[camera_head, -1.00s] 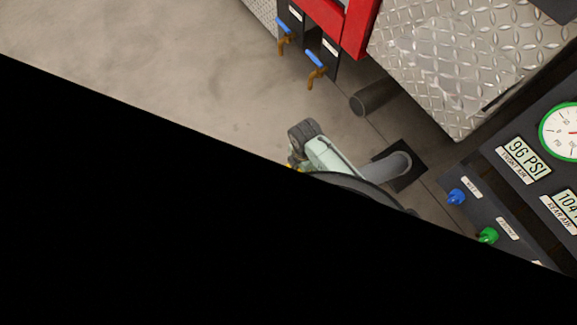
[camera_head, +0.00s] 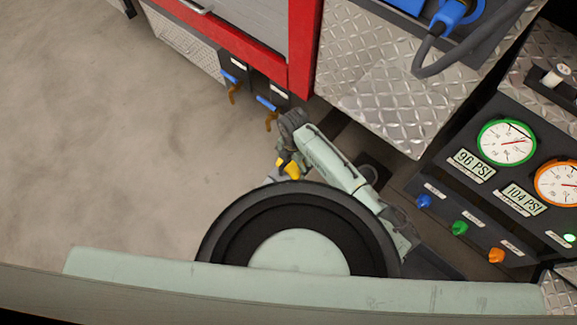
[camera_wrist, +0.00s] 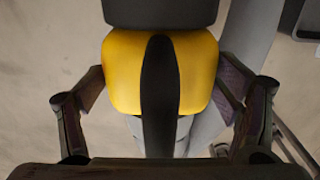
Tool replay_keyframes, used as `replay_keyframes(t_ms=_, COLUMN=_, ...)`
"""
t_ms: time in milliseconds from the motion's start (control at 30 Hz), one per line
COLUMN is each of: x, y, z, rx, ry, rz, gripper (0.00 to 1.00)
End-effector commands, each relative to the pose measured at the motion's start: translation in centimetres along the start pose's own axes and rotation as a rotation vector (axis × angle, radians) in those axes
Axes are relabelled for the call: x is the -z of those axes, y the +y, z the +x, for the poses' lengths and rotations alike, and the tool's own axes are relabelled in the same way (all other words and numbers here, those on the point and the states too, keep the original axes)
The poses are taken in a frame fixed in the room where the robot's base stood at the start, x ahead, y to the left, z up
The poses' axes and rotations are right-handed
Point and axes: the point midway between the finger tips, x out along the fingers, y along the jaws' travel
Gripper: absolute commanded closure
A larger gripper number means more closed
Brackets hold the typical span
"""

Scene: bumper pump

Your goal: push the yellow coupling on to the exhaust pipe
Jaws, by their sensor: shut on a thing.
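The yellow coupling (camera_wrist: 125,70) fills the middle of the wrist view, with a black band down its face and a dark grey piece above it. My gripper (camera_wrist: 162,86) is shut on it, a finger on either side. In the head view a small part of the yellow coupling (camera_head: 291,169) shows at the end of my arm. A light grey tubular part shows below and behind the coupling in the wrist view. I cannot tell whether the coupling touches the exhaust pipe, or which visible pipe that is; my arm hides much of that area.
A red-framed vehicle side (camera_head: 302,50) with blue-handled valves (camera_head: 266,103) stands just beyond my gripper. A tread-plate step (camera_head: 395,105) and a gauge panel (camera_head: 480,185) with coloured knobs are at the right. Open concrete floor (camera_head: 110,150) lies at the left.

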Motion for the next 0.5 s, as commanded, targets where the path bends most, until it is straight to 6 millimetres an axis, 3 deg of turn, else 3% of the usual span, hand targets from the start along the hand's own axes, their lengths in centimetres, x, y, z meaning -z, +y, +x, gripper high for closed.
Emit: replay_keyframes(t_ms=500, x=-4.1, y=0.0, z=0.0, rx=-0.001, ry=-0.001, rz=0.0, gripper=0.77)
